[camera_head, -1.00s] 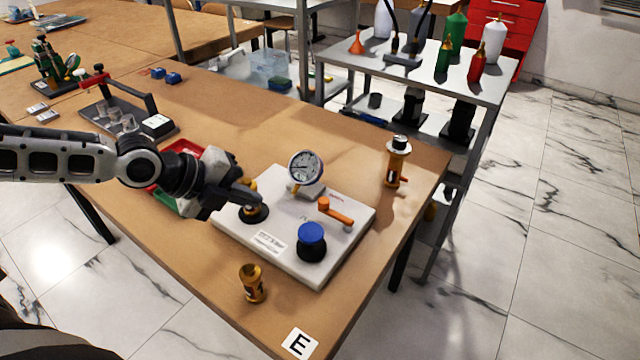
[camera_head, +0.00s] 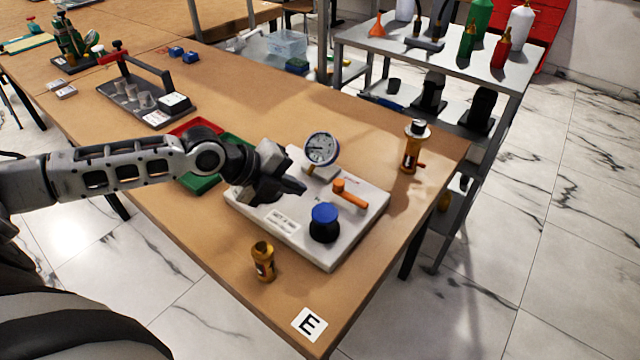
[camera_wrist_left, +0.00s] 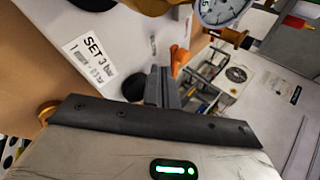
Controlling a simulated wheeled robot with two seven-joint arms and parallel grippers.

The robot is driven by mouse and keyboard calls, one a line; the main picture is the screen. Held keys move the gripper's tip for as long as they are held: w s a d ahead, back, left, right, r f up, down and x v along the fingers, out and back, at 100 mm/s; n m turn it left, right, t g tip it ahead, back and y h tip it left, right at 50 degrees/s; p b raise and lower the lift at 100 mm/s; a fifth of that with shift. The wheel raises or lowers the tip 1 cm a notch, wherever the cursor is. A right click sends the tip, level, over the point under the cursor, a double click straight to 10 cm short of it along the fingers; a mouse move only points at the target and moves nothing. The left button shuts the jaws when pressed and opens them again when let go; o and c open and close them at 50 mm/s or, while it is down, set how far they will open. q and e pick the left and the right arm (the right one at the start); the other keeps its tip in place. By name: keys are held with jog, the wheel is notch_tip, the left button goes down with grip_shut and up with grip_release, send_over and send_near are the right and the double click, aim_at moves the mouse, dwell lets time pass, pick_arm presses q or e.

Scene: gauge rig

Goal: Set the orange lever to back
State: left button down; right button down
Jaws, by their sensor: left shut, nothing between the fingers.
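The orange lever (camera_head: 350,194) lies on the right part of the white rig plate (camera_head: 372,218); its arm points toward the lower right of the head view. Part of something orange, likely the lever, shows behind the fingers in the left wrist view (camera_wrist_left: 179,57). My left gripper (camera_head: 301,187) is shut and empty above the plate, to the left of the lever and apart from it. Its fingers (camera_wrist_left: 162,86) are together in the wrist view. My right gripper is not in view.
A round gauge (camera_head: 321,149) stands behind the lever, and a blue-topped knob (camera_head: 324,222) stands in front. A brass fitting (camera_head: 263,261) is at the table's front, another brass device (camera_head: 413,147) at the right. Red and green trays (camera_head: 200,183) lie behind my left wrist.

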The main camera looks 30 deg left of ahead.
aim_at(335, 190)
pick_arm(q)
jog(key=w+d, duration=0.1)
jog(key=w+d+f, duration=0.1)
jog(key=w, duration=0.2)
jog(key=shift+d+f+p, duration=0.35)
jog(key=shift+d+p, duration=0.05)
jog(key=shift+w+d+f, duration=0.1)
jog(key=shift+w+d, duration=0.15)
jog(key=shift+w, duration=0.1)
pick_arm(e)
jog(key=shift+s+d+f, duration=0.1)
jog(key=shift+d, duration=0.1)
